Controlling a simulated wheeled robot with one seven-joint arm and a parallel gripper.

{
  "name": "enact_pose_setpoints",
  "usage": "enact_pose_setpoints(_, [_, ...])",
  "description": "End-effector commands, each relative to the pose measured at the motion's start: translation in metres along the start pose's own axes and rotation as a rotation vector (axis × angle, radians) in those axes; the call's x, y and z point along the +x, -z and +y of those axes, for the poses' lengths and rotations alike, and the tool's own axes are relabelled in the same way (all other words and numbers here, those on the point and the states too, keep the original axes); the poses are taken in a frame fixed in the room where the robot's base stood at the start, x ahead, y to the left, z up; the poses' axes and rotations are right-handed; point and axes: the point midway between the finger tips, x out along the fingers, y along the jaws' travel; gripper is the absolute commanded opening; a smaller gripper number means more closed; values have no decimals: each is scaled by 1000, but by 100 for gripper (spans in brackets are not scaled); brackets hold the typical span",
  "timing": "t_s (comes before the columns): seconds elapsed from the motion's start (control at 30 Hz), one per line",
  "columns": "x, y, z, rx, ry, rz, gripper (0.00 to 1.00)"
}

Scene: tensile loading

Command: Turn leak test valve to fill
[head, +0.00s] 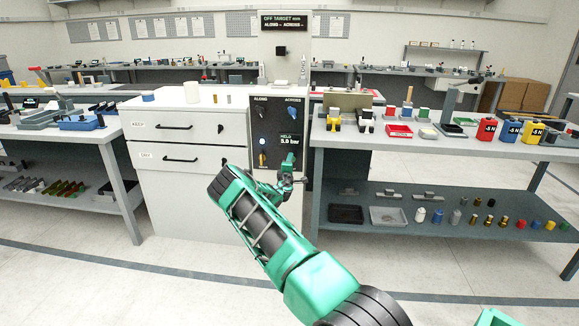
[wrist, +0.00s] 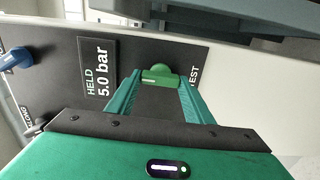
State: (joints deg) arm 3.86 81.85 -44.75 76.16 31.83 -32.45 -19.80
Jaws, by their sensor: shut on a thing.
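The leak test valve is a green knob (wrist: 159,74) on the dark control panel (head: 262,103), beside lettering of which only "EST" shows in the wrist view. My gripper (wrist: 160,84) has a green finger on each side of this knob and is shut on it. In the head view, my gripper (head: 288,172) is at the lower right of the panel and hides part of the knob. A display (wrist: 98,75) next to it reads "HELD 5.0 bar"; it also shows in the head view (head: 290,139).
A drawer cabinet (head: 180,175) stands left. A workbench (head: 450,150) with blocks and parts stands right.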

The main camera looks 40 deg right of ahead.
Motion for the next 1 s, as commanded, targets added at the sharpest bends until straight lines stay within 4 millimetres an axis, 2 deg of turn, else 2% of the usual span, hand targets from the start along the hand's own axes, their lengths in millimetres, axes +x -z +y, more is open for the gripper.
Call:
enact_pose_setpoints(0.03, [-2,10,-6,7,9,15,25])
enact_pose_setpoints(0.1, [-2,10,-6,8,9,15,25])
enact_pose_setpoints(0.13, [-2,10,-6,8,9,15,49])
enact_pose_setpoints(0.2, [-2,10,-6,7,8,14,66])
enact_pose_setpoints(0.5, [-2,4,-2,4,4,6,66])
enact_pose_setpoints(0.63, [-8,4,-2,4,4,4,66])
enact_pose_setpoints(0.77, [-24,4,-3,2,5,4,66])
enact_pose_setpoints(1.0, [-67,5,-4,3,6,6,66])
